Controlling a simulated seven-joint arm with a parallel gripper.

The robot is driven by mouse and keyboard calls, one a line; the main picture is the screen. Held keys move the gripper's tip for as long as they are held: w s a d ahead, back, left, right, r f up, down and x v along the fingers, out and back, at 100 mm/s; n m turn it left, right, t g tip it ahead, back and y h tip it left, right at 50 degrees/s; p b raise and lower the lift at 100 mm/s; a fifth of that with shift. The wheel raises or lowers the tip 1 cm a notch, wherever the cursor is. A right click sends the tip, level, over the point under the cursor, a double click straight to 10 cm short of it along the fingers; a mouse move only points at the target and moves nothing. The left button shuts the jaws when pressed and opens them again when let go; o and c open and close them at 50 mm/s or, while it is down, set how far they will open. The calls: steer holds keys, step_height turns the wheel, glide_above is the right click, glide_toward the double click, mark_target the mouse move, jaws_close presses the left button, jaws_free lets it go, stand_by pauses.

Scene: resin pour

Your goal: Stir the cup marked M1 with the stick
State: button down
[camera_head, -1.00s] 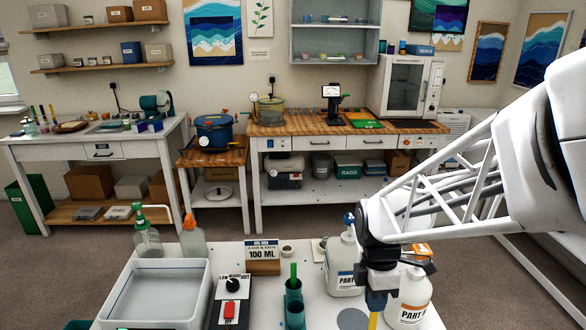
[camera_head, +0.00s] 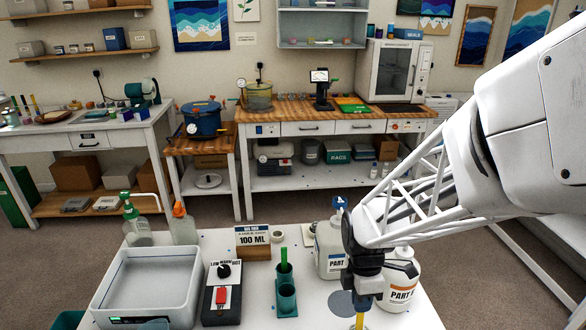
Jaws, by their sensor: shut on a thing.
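My gripper (camera_head: 359,308) is low over the near right part of the white table (camera_head: 405,318), beside a grey disc on its top. Its jaws are shut on a slim yellow stick-like thing (camera_head: 358,322), of which only a short piece shows at the bottom edge of the picture. The lower end of this piece is out of view. A teal holder (camera_head: 287,301) stands left of my gripper, with a green stick (camera_head: 284,258) upright in its back part. I can read no M1 mark on any cup.
A white bottle (camera_head: 331,254) marked PART stands behind my gripper and another (camera_head: 401,283) just right of it. A 100 ML sign (camera_head: 253,238), a dark control box (camera_head: 222,290) and a white tray (camera_head: 148,280) stand further left. Two pump or squeeze bottles stand behind the tray.

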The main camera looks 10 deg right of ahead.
steer(key=shift+s+f, duration=0.25)
steer(key=shift+f, duration=0.95)
steer(key=shift+s, duration=0.15)
